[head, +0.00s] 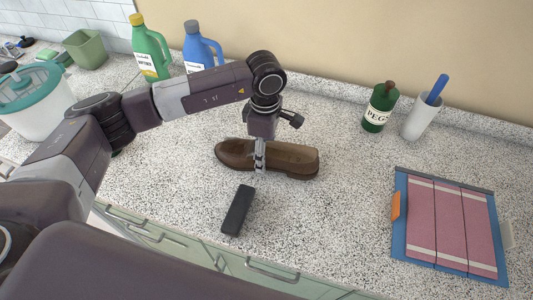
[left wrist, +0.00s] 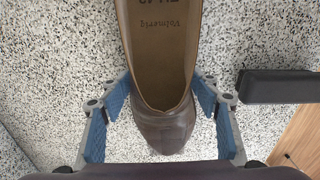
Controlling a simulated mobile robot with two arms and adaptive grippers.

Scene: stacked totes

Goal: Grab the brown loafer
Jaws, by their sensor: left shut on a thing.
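The brown loafer (head: 290,159) lies on the speckled counter in the middle of the head view, its length running left to right. My left gripper (head: 260,156) reaches down from above and is shut on it near the middle. In the left wrist view the loafer (left wrist: 160,75) shows its open inside and rounded toe, with the blue-padded fingers (left wrist: 160,95) on both sides of it. The loafer appears to rest on the counter. My right gripper is in neither view.
A black box-like object (head: 238,210) lies just in front of the loafer. A green bottle (head: 150,48) and a blue bottle (head: 201,47) stand at the back left. A green pegs jar (head: 380,107), a white cup (head: 419,119) and a blue-edged folder (head: 400,233) are at the right.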

